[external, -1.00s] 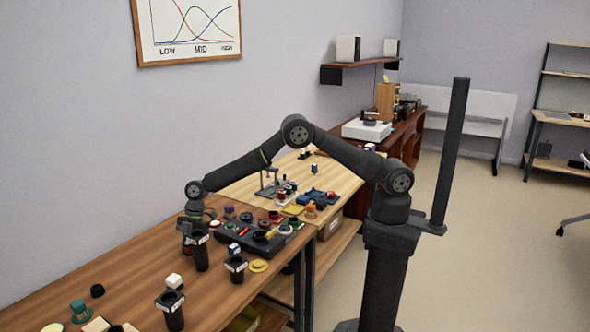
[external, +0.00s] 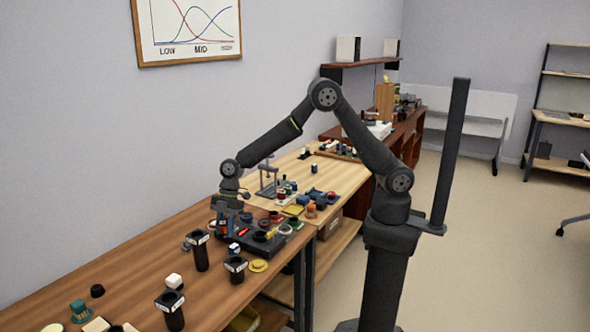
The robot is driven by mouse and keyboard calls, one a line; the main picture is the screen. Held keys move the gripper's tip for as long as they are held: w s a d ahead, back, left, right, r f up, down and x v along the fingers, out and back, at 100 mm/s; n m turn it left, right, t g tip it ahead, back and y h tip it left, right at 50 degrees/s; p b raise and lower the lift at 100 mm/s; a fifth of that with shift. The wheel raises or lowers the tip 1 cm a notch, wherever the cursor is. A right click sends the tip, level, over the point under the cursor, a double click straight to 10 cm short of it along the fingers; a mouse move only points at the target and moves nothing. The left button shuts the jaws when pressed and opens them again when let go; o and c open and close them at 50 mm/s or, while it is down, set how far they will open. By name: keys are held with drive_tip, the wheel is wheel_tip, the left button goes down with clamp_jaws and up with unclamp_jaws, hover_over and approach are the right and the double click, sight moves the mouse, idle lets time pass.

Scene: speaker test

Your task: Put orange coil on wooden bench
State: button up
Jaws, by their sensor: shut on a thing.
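My gripper (external: 229,223) points down over the left part of the black tray-like unit on the brown wooden bench (external: 130,265). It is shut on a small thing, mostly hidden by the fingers. An orange-red patch shows at the fingers, but I cannot tell whether it is the orange coil. A small orange piece (external: 311,211) stands on the lighter wooden bench (external: 245,186), near its front edge, apart from my gripper.
The black unit (external: 262,246) carries several small parts. Black cups stand upright in front of it, one tall (external: 201,252) and one short (external: 236,270). A yellow disc (external: 258,266) lies beside them. A metal stand (external: 268,180) rises behind. Bare wood shows on the brown bench's left.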

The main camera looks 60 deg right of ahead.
drive_tip(key=shift+s+d+r, duration=0.15)
drive_tip(key=shift+s+d, duration=0.05)
drive_tip(key=w+d+m, duration=0.1)
drive_tip(key=d, duration=0.2)
drive_tip(key=w+d+m+t, duration=0.1)
drive_tip(key=w+d+m, duration=0.1)
drive_tip(key=d, duration=0.1)
drive_tip(key=w+d+m, duration=0.1)
drive_tip(key=w+d, duration=0.1)
drive_tip(key=d, duration=0.2)
drive_tip(key=shift+r+t, duration=0.15)
drive_tip(key=shift+t, duration=0.15)
drive_tip(key=d+r+m+t+h, duration=0.1)
drive_tip(key=d+m, duration=0.7)
drive_tip(key=d, duration=0.9)
drive_tip(key=d+m+t+h, duration=0.2)
drive_tip(key=d+m, duration=0.5)
drive_tip(key=d, duration=1)
drive_tip(key=shift+w+d+r+m+t+h, duration=0.3)
drive_tip(key=shift+w+r+m+h, duration=0.15)
drive_tip(key=shift+h, duration=0.25)
drive_tip(key=shift+w+a, duration=0.1)
drive_tip(key=shift+a, duration=0.05)
